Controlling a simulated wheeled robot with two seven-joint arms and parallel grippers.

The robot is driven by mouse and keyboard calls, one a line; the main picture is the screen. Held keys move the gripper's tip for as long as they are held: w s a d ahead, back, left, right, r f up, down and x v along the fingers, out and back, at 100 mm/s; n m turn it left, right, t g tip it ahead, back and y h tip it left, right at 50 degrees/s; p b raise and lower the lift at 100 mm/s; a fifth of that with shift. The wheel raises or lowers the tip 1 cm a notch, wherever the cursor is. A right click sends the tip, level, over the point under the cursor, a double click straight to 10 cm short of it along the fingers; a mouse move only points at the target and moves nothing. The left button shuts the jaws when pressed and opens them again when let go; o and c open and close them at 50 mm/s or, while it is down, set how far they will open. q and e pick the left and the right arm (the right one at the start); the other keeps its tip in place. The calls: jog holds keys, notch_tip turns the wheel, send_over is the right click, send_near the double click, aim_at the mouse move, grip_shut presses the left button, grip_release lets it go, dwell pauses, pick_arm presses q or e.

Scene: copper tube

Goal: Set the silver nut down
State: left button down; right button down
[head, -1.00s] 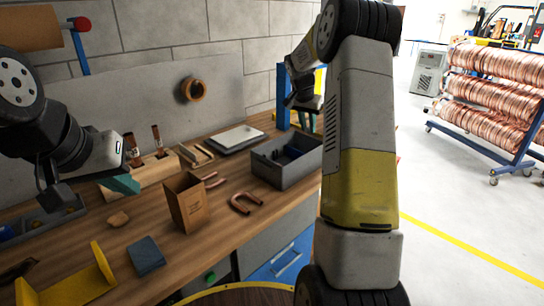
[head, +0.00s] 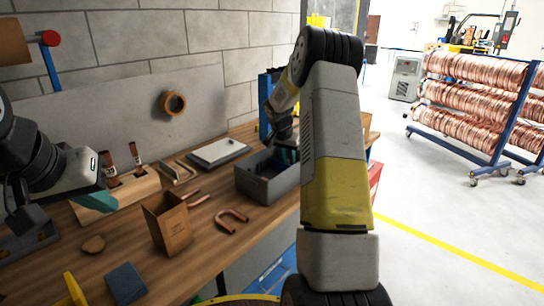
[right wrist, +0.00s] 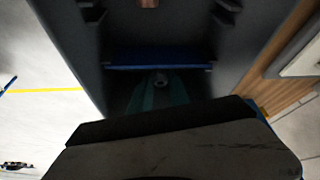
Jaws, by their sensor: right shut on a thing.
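The silver nut (right wrist: 160,81) shows in the right wrist view as a small ring-like shape between the tips of my right gripper's teal fingers. My right gripper (right wrist: 159,86) is shut on it, inside the dark grey bin (right wrist: 75,45). In the head view, my right gripper (head: 285,155) reaches down into the same grey bin (head: 264,190), and the nut is hidden there. I cannot tell whether the nut touches the bin floor. My left gripper (head: 96,203) is by the wooden block at the left; its finger gap is not clear.
A blue divider (right wrist: 155,61) crosses the bin, with a copper piece (right wrist: 148,3) beyond it. On the bench are a cardboard box (head: 168,224), a copper U-bend (head: 232,220), a white-topped tray (head: 217,152) and a wooden block (head: 130,188) holding copper tubes.

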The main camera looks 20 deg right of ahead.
jog(key=shift+f, duration=0.6)
jog(key=c, duration=1.2)
grip_release()
jog(key=shift+c, duration=0.2)
